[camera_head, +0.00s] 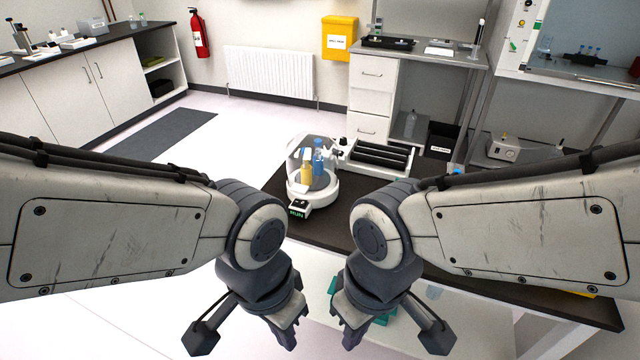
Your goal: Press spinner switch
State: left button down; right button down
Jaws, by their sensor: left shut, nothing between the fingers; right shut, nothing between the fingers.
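The spinner (294,189) is a round white device on the dark bench, with a clear upright cover. A yellow bottle (306,173) and a blue bottle (318,160) stand inside it. A small dark panel with green lettering (297,212) is on its front and looks like the switch. My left gripper (289,340) is shut and empty, in front of the bench and nearer to me than the spinner. My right gripper (350,340) is shut and empty beside it, to the right. Neither gripper touches the spinner.
A white rack with dark slots (381,158) stands right of the spinner. A dark bench (500,235) runs to the right, partly hidden by my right arm. A teal object (384,318) shows behind my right gripper.

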aim_at(297, 201)
jog(key=k, duration=0.5)
jog(key=u, duration=0.95)
jog(key=i, duration=0.75)
jog(key=z, duration=1.1)
